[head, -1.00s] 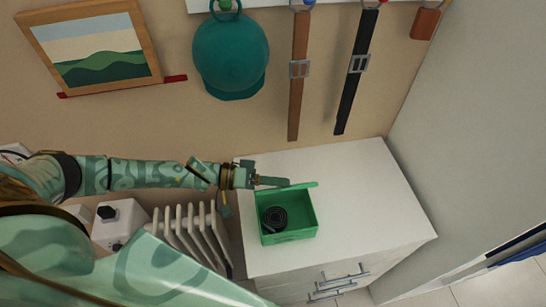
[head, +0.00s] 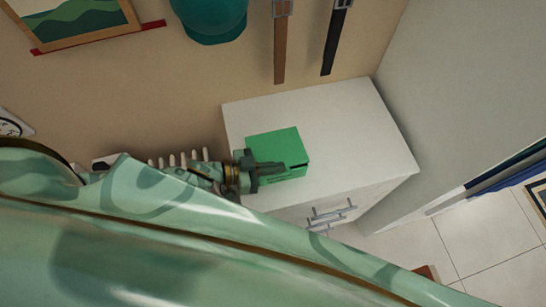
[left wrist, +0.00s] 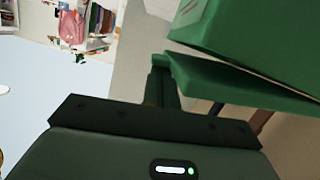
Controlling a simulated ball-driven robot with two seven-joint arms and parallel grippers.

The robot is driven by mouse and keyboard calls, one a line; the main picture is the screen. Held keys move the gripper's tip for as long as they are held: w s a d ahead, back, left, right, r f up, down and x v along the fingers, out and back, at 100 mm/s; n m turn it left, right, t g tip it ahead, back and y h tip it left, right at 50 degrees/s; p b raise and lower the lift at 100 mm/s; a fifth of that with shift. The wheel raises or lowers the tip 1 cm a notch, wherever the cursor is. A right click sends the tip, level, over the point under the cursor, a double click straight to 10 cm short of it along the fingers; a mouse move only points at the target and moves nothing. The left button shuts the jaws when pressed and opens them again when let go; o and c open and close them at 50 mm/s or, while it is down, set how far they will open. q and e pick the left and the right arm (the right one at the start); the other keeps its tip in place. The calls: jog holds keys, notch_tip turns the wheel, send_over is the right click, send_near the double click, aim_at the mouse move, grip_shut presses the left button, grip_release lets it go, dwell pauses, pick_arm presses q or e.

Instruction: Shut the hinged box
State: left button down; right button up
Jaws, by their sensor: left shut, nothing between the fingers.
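The green hinged box (head: 292,174) sits on the white chest of drawers (head: 345,130). Its lid (head: 275,143) is swung over the opening and hides the inside. A thin dark line shows under the lid at the right edge, so I cannot tell if it is fully down. My left gripper (head: 282,167) is shut and empty, lying at the lid's near edge; contact is not certain. In the left wrist view the fingers (left wrist: 163,78) are close to the green lid (left wrist: 235,80), with the box body (left wrist: 245,35) beyond. My right gripper is not in view.
A brown belt (head: 280,45), a black belt (head: 335,40) and a teal cap (head: 210,18) hang on the wall behind. A white radiator (head: 180,158) stands left of the chest. The chest top is clear right of the box.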

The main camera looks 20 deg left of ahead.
pick_arm(q)
jog(key=shift+s+d+f+m+b, duration=0.15)
jog(key=shift+f+m+b, duration=0.2)
jog(key=shift+f+m, duration=0.45)
jog(key=shift+f, duration=0.2)
jog(key=shift+s, duration=0.1)
